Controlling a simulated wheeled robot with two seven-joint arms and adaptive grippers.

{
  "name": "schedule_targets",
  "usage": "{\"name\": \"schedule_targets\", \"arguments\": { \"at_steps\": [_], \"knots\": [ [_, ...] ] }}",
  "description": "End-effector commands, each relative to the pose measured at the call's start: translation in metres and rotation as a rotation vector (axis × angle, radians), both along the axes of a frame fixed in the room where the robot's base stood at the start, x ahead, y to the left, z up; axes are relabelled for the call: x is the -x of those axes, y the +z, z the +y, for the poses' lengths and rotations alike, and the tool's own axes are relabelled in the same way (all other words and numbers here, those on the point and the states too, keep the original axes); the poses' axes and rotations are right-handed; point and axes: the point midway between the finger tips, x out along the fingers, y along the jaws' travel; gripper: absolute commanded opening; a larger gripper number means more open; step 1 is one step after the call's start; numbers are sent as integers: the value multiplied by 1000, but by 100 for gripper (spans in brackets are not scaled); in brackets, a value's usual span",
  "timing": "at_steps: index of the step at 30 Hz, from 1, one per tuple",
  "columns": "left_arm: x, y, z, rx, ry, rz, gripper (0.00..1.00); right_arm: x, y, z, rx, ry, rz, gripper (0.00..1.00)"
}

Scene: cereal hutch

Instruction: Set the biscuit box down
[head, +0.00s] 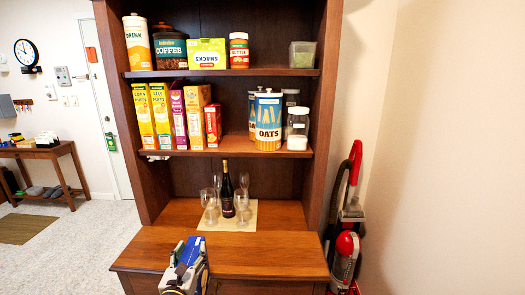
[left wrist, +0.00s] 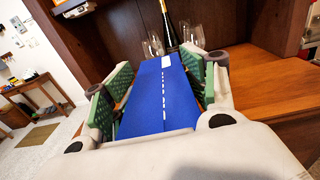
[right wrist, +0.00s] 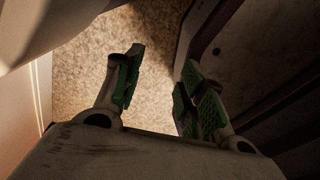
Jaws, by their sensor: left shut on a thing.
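The biscuit box (head: 192,251) is blue with a white and yellow printed side, at the front left edge of the hutch counter (head: 275,262) in the head view. I cannot tell whether it touches the counter. In the left wrist view the box (left wrist: 158,100) shows a blue face with a white label and a dashed white line. My left gripper (left wrist: 160,82) is shut on it, with green pads along both sides. My right gripper (right wrist: 160,70) is open and empty, low over the carpet in the right wrist view.
A dark bottle (head: 227,192) and several glasses stand on a beige mat (head: 247,222) at the counter's back. The counter's front right is clear. Shelves above hold cereal boxes (head: 160,115), an oats canister (head: 268,122) and jars. A red vacuum cleaner (head: 347,243) stands at right.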

Motion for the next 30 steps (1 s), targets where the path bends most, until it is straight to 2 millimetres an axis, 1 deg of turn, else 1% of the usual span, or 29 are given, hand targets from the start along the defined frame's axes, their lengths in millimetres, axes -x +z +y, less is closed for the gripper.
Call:
{"name": "schedule_targets", "arguments": {
  "at_steps": [1,6,13,19,24,30],
  "knots": [
    [4,-8,0,0,1,2,0,-4,0,0,0,0,-4,40],
    [17,-32,-1,0,4,2,0,-12,1,0,0,1,-13,40],
    [32,-57,-1,0,5,1,0,-8,1,0,0,0,-9,40],
    [38,-66,-2,0,5,-2,0,1,0,0,0,0,0,40],
    [38,-67,-2,1,4,-2,0,7,0,0,1,0,7,40],
    [38,-67,-1,1,5,-2,0,8,0,-1,1,1,8,40]
  ]
}}
